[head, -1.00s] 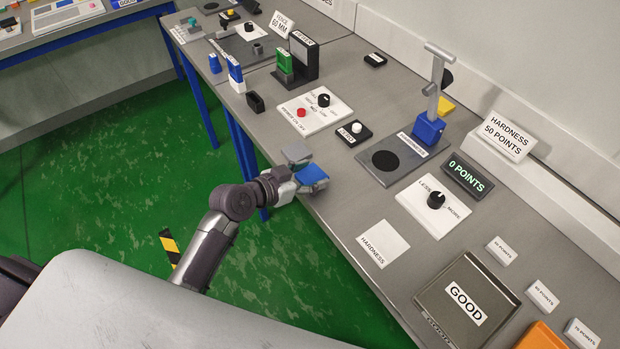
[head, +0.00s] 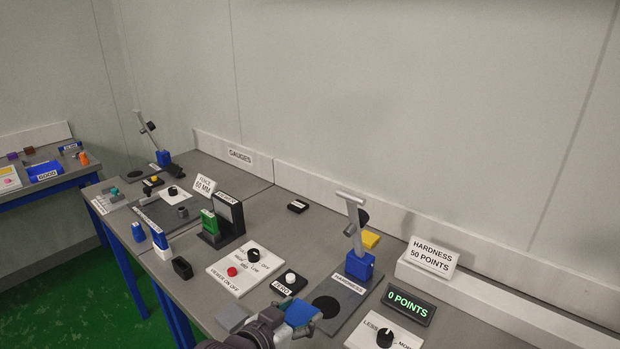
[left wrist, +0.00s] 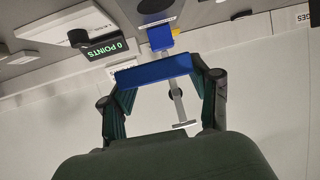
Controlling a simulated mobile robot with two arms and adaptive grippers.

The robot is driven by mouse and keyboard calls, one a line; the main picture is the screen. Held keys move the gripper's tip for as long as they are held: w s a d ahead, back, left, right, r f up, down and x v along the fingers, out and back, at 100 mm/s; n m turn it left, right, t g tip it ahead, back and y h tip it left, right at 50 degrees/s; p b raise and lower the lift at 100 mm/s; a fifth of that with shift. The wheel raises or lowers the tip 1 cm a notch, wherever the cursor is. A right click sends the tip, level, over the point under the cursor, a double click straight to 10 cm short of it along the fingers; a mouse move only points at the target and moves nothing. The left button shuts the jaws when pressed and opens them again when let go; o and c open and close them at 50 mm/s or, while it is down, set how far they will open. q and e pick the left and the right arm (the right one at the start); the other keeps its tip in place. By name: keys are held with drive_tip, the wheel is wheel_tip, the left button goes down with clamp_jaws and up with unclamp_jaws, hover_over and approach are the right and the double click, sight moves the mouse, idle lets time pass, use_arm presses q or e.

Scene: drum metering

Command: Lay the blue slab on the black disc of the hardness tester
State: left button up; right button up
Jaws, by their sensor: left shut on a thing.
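The blue slab (head: 301,312) is held in my left gripper (head: 300,325), low in the head view. In the left wrist view the slab (left wrist: 152,70) spans between the two dark fingers of my left gripper (left wrist: 155,80). The hardness tester has a blue body (head: 353,267) with a silver lever and a grey base plate (head: 349,294). Its black disc (head: 326,307) is bare in the part that shows, just right of the slab. I cannot tell how high the slab is above the bench. My right gripper is not in view.
A grey block (head: 232,318) lies left of the slab. The ZERO button box (head: 289,282) is behind the slab. Right of the tester stand the "0 POINTS" display (head: 408,303) and a knob plate (head: 375,333). A yellow piece (head: 370,240) lies behind the tester.

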use_arm(q)
drive_tip(key=s+a+r+n+t+y, duration=0.1)
drive_tip(key=s+a+r+n+y, duration=0.2)
drive_tip(key=a, duration=0.5)
drive_tip(key=s+a+r+n+t+y, duration=0.1)
drive_tip(key=s+a+r+n+y, duration=0.2)
drive_tip(key=a, duration=0.4)
drive_tip(key=w+d+f+m+h, duration=0.2)
drive_tip(key=d, duration=0.3)
drive_tip(key=w+d+f+m+g+h, duration=0.1)
drive_tip(key=w+d+f+m+h, duration=0.1)
drive_tip(key=d, duration=0.3)
drive_tip(key=w+d+f+m+g+h, duration=0.1)
drive_tip(key=w+d+f+m+h, duration=0.1)
drive_tip(key=d, duration=0.3)
drive_tip(key=shift+w+d+f, duration=0.1)
drive_tip(key=shift+w+d, duration=0.05)
drive_tip(key=shift+d, duration=0.3)
drive_tip(key=a+f, duration=0.2)
drive_tip(key=a, duration=0.2)
drive_tip(key=a+f, duration=0.2)
drive_tip(key=a, duration=0.1)
drive_tip(key=a+f, duration=0.3)
drive_tip(key=a, duration=0.1)
drive_tip(key=shift+s+a+p, duration=0.3)
drive_tip(key=shift+s+p, duration=0.05)
drive_tip(key=shift+p, duration=0.05)
wheel_tip(320, 180, down, 4)
drive_tip(key=shift+a+r, duration=0.1)
drive_tip(key=shift+r, duration=0.1)
